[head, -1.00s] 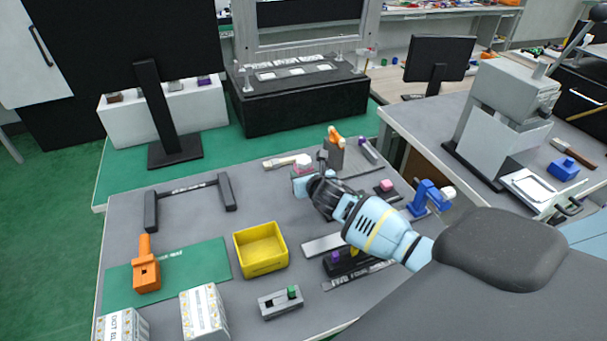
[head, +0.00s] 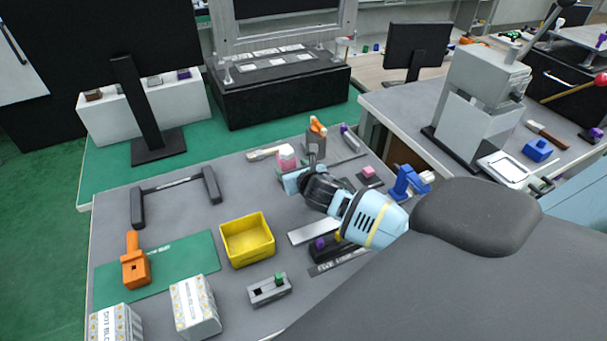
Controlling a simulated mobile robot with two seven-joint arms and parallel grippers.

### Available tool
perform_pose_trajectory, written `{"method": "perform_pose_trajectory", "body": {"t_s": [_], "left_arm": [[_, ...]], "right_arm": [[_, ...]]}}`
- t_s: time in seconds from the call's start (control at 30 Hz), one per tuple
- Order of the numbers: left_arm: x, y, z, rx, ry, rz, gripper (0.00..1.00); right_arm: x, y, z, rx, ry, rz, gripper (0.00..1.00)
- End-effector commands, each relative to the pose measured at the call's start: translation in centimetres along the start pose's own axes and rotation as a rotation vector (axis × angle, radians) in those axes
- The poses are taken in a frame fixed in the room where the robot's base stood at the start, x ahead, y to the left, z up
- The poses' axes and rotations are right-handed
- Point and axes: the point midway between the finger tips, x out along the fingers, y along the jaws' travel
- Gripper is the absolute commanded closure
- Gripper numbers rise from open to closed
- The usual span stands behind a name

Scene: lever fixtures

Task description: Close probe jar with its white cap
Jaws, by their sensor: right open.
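My right gripper (head: 292,182) comes in from the right over the back of the grey table, its light blue jaws open. Just beyond it stands a small pink piece with a pale top (head: 286,156), partly hidden by the jaws; I cannot tell whether they touch. I cannot clearly make out the probe jar or its white cap; the pink piece is too small to identify. My left gripper is out of view.
A grey holder with an orange piece (head: 317,125) stands close behind the right gripper. A blue fixture (head: 408,182) is to its right. A yellow bin (head: 247,240), a grey slider block (head: 269,290) and an orange lever (head: 134,262) stand nearer.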

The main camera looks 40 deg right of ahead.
Motion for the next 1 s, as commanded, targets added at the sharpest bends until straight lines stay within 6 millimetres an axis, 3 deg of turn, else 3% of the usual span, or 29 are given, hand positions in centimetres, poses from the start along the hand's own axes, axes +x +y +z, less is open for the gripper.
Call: {"method": "perform_pose_trajectory", "body": {"t_s": [0.2, 0.4, 1.0], "left_arm": [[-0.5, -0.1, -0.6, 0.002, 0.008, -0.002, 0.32], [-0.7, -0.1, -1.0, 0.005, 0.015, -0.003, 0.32], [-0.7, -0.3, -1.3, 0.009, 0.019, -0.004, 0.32]], "right_arm": [[-4.0, 0.0, 0.3, -0.002, -0.002, 0.001, 0.38], [-6.4, 0.0, 0.2, -0.002, -0.002, 0.000, 0.38], [-7.3, 0.0, 0.0, 0.000, 0.000, 0.000, 0.38]]}}
